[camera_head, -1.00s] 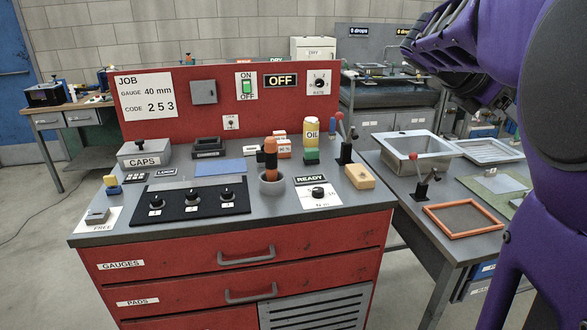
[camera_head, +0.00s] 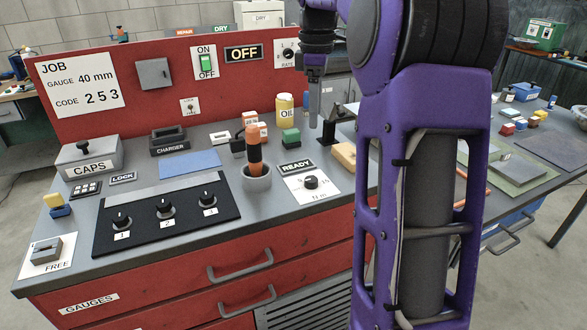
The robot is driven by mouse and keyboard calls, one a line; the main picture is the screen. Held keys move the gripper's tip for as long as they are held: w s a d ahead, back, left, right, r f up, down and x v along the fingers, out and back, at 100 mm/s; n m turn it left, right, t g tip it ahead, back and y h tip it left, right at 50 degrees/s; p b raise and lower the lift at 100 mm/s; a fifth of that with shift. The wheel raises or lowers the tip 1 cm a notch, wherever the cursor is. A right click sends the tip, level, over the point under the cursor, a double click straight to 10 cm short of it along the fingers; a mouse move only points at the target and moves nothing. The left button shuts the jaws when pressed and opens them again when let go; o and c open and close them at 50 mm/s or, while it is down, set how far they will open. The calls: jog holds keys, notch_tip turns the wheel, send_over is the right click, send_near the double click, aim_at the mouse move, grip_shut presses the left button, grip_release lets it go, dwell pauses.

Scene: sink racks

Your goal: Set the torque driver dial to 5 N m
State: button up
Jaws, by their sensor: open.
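The dial (camera_head: 311,182) is a small black knob on a white card marked N m, at the right front of the red bench's grey top. Its other numerals and its pointer are too small to read. An orange and black driver (camera_head: 254,150) stands upright in a grey cup (camera_head: 257,178), left of the dial. My gripper (camera_head: 314,125) hangs over the bench, pointing down, above and behind the dial and apart from it. It is open and holds nothing that I can see. My arm hides the bench's right end.
A READY sign (camera_head: 297,166) stands just behind the dial card. A yellow block (camera_head: 343,155) lies to its right. A black panel with three knobs (camera_head: 164,207) is on the left. The red back panel (camera_head: 130,75) bounds the rear.

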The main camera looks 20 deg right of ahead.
aim_at(311, 179)
notch_tip(311, 179, down, 17)
jog(key=b, duration=0.3)
jog(key=shift+a+f+b, duration=0.1)
jog(key=shift+f+b, duration=0.1)
jog(key=shift+b, duration=0.2)
grip_shut()
